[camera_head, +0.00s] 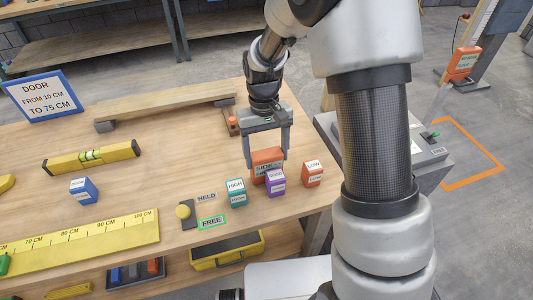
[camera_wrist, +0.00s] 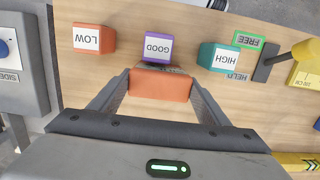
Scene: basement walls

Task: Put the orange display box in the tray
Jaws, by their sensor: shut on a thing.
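In the wrist view the orange box (camera_wrist: 160,84) sits between the fingers of my gripper (camera_wrist: 160,90). I cannot tell whether its bottom touches the table. A yellow tray with a dark inside (camera_head: 240,260) is below the table's front edge, partly hidden by it; it looks empty.
Close to the held box are the purple GOOD box (camera_head: 275,182), teal HIGH box (camera_head: 237,193) and orange LOW box (camera_head: 313,173). A dark holder (camera_head: 135,275) with coloured items is below the table.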

